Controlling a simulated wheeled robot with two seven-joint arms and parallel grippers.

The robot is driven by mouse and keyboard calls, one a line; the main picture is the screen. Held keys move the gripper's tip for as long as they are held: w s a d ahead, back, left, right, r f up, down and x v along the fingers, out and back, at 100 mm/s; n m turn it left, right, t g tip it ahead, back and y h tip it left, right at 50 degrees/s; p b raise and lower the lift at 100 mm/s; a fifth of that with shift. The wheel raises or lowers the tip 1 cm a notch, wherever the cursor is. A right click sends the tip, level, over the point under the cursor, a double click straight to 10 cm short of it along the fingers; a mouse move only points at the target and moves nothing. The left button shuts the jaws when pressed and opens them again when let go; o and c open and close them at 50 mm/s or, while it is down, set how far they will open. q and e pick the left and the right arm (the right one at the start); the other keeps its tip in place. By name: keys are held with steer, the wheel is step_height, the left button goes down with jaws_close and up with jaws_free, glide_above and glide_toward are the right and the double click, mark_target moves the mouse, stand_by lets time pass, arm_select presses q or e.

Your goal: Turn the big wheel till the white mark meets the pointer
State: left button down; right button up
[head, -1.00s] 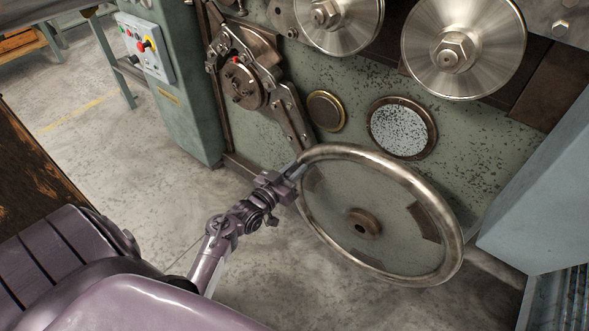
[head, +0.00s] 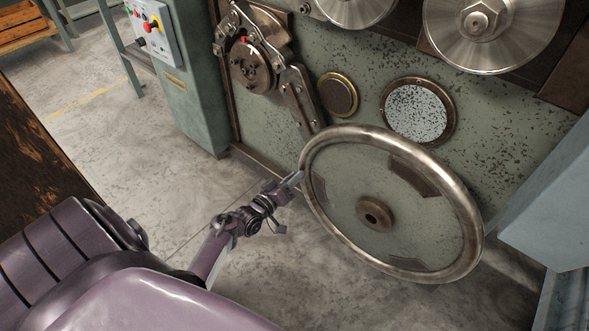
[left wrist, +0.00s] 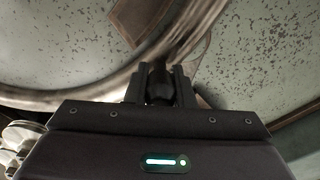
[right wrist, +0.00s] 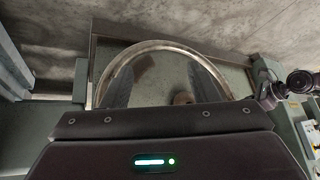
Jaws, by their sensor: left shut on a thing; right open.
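The big wheel (head: 375,214) has a worn metal rim, a brown hub and dark brown patches on its face. It stands in front of the green machine panel. My left gripper (head: 297,180) is at the left side of the rim and shut on it. In the left wrist view, the fingers (left wrist: 160,82) meet the wheel's curved rim (left wrist: 85,98); the exact contact is dark. My right gripper (right wrist: 163,80) is open and empty, with the wheel rim (right wrist: 150,45) beyond its fingers. It is outside the head view.
A lever linkage with a round brown plate (head: 252,68) is left above the wheel. Shiny discs (head: 488,28) are at the top. A control box (head: 152,30) stands at upper left, and a pale blue cabinet (head: 550,205) is close on the right.

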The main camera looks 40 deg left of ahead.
steer(key=w+a+r+t+y+b, duration=0.1)
steer(key=w+a+r+t+y, duration=0.1)
steer(key=w+r+t, duration=0.45)
arm_select(q)
step_height(320, 180, down, 9)
steer(key=d+n+b, duration=0.1)
steer(key=n+b, duration=0.2)
steer(key=n, duration=0.1)
steer(key=shift+d+b, duration=0.3)
steer(key=shift+d, duration=0.05)
arm_select(e)
steer(key=w+r+t+y, duration=0.1)
steer(key=r+t, duration=0.4)
steer(key=r, duration=0.8)
steer(key=w+d+r+t+y, duration=0.1)
steer(key=r+t+y, duration=0.3)
steer(key=r, duration=0.8)
steer(key=shift+w+r+t, duration=0.4)
steer(key=shift+w+t, duration=0.1)
steer(key=shift+t, duration=0.75)
steer(key=shift+d, duration=0.1)
arm_select(q)
steer(key=c, duration=1.3)
jaws_free()
steer(key=shift+r, duration=0.1)
steer(key=shift+o, duration=0.2)
steer(key=shift+s, duration=0.1)
